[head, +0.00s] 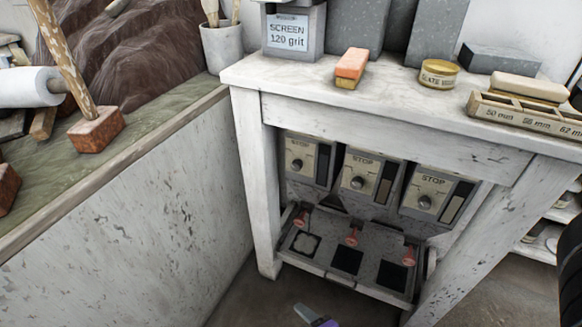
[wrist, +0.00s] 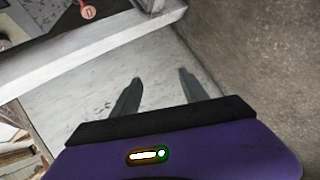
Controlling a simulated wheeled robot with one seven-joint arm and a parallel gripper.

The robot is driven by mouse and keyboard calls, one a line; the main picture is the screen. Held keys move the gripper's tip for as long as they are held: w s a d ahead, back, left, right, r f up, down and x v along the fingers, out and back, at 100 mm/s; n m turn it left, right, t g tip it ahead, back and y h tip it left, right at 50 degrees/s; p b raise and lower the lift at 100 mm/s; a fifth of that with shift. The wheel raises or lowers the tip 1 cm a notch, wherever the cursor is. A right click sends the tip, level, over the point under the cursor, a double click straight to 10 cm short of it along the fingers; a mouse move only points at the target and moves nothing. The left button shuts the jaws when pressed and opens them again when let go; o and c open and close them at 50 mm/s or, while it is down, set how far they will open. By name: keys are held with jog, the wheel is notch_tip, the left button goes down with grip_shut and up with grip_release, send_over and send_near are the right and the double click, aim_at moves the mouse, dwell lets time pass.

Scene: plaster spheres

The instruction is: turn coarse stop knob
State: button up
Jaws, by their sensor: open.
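Three boxes marked STOP stand in a row under the white bench, each with a round grey knob: left (head: 297,164), middle (head: 357,183) and right (head: 425,202). I cannot read which one is coarse. A purple part of my gripper (head: 320,320) shows at the bottom edge of the head view, low in front of the bench. In the wrist view my gripper (wrist: 160,76) is open and empty, with its fingers apart and no knob between them.
Red-topped pieces (head: 352,237) stick up along the tray; one red disc (wrist: 88,12) shows in the wrist view. The bench legs (head: 258,190) flank the boxes. A sanding block (head: 351,64) and a yellow tin (head: 438,74) sit on top. A low wall (head: 130,200) is left.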

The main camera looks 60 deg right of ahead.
jog(key=w+d+n+g+h+p, duration=0.1)
jog(key=w+d+n+h, duration=0.2)
jog(key=w+d, duration=0.3)
jog(key=n+g+h+p, duration=0.5)
jog(key=g+h, duration=0.1)
jog(key=h, duration=0.5)
send_near(295, 169)
jog(key=d, duration=0.3)
jog(key=shift+w+d+r+b, duration=0.1)
jog(key=shift+w+d+b, duration=0.15)
jog(key=shift+d, duration=0.85)
jog(key=shift+w+d+r+b, duration=0.15)
jog(key=shift+w+d, duration=0.1)
jog(key=shift+d, duration=0.85)
jog(key=shift+w+d+b, duration=0.2)
jog(key=shift+w+d, duration=0.05)
jog(key=shift+d, duration=0.85)
grip_shut()
